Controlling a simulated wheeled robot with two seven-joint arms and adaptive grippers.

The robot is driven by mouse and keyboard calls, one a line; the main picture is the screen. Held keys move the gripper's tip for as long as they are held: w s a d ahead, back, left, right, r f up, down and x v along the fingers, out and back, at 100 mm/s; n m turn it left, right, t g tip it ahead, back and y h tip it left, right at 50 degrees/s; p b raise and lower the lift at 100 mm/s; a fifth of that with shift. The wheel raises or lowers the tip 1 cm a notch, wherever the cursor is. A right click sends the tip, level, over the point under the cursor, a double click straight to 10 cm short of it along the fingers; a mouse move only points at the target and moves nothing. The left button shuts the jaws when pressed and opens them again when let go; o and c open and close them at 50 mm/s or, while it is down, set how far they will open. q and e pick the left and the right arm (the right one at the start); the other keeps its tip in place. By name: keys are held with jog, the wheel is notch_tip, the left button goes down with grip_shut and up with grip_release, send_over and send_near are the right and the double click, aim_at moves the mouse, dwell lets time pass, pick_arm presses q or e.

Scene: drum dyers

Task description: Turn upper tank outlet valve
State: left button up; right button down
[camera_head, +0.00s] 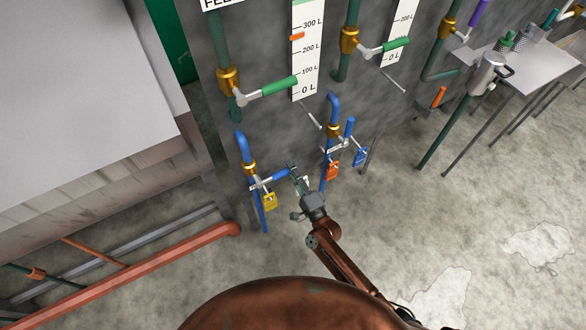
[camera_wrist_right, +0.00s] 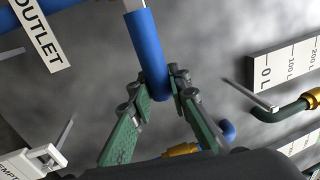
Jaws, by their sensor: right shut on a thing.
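Two blue outlet pipes with brass valves come down the grey tank wall in the head view. The left outlet valve (camera_head: 249,168) has a blue lever handle (camera_head: 274,177) that points right, towards my right gripper (camera_head: 293,174). In the right wrist view, the gripper's green fingers (camera_wrist_right: 161,105) are shut on the lower end of the blue handle (camera_wrist_right: 147,50). A white OUTLET label (camera_wrist_right: 41,36) lies beside it. The other outlet valve (camera_head: 333,130) stands to the right, with its blue handle (camera_head: 350,126) upright. My left gripper is not in view.
Yellow (camera_head: 269,202), orange (camera_head: 333,170) and blue (camera_head: 360,157) tags hang near the outlets. Green-handled valves (camera_head: 280,86) sit higher on the wall beside a litre scale (camera_head: 305,50). A red pipe (camera_head: 150,265) runs low at left. The floor at right is mostly clear.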

jog(key=c, duration=1.9)
grip_release()
jog(key=shift+f, duration=0.25)
jog(key=shift+c, duration=0.2)
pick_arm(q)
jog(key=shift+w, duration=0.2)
pick_arm(e)
jog(key=shift+o, duration=0.7)
jog(key=shift+r, duration=0.1)
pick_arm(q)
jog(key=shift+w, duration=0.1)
pick_arm(e)
jog(key=v, duration=1.2)
